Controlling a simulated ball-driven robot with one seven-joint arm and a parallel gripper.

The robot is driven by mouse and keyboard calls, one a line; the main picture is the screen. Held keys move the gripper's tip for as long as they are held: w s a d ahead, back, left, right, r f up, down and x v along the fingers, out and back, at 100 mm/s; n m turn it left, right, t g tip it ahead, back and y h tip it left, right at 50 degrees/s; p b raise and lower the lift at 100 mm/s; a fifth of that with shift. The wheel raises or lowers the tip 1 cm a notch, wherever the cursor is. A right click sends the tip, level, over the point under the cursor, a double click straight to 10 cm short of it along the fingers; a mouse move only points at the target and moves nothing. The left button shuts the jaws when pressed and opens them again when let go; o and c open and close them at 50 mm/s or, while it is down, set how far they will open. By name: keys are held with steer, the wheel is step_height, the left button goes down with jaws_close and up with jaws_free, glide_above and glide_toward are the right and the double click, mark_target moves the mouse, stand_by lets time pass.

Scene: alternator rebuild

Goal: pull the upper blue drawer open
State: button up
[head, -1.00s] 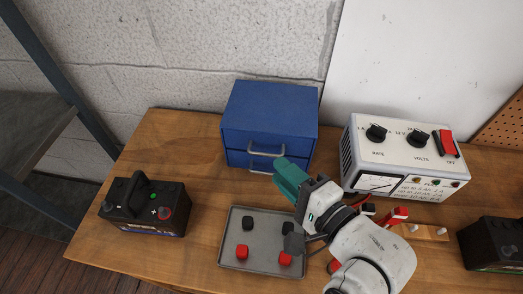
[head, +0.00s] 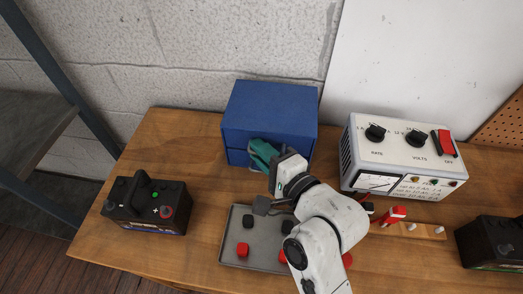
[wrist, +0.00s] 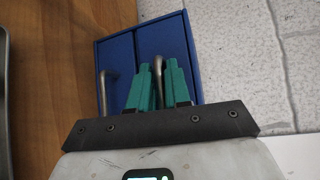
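The blue drawer cabinet (head: 268,108) stands at the back of the bench. It fills the upper middle of the wrist view (wrist: 121,50), turned sideways, with the lower drawer to the left and the upper drawer to the right. The lower drawer's metal handle (wrist: 103,95) is bare there. My gripper (head: 262,150), with green fingers, is at the drawer fronts, also in the wrist view (wrist: 159,70). The fingers are close together over the upper drawer, with grey handle metal beside and between them. Whether they grip it is unclear. Both drawers look closed.
A grey tray (head: 232,254) with red and black caps lies below my arm. A black battery (head: 150,205) stands left and another (head: 490,243) at the far right. A white charger (head: 405,155) stands right of the cabinet. The bench between left battery and cabinet is clear.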

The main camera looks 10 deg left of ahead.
jaws_close()
steer(key=shift+f, duration=0.1)
steer(key=shift+s, duration=0.1)
steer(key=s+p, duration=0.5)
steer(key=s, duration=0.5)
steer(key=shift+s+a, duration=0.15)
steer(key=shift+s, duration=0.25)
steer(key=shift+f, duration=0.1)
steer(key=shift+o, duration=1.3)
jaws_free()
steer(key=shift+o, duration=0.2)
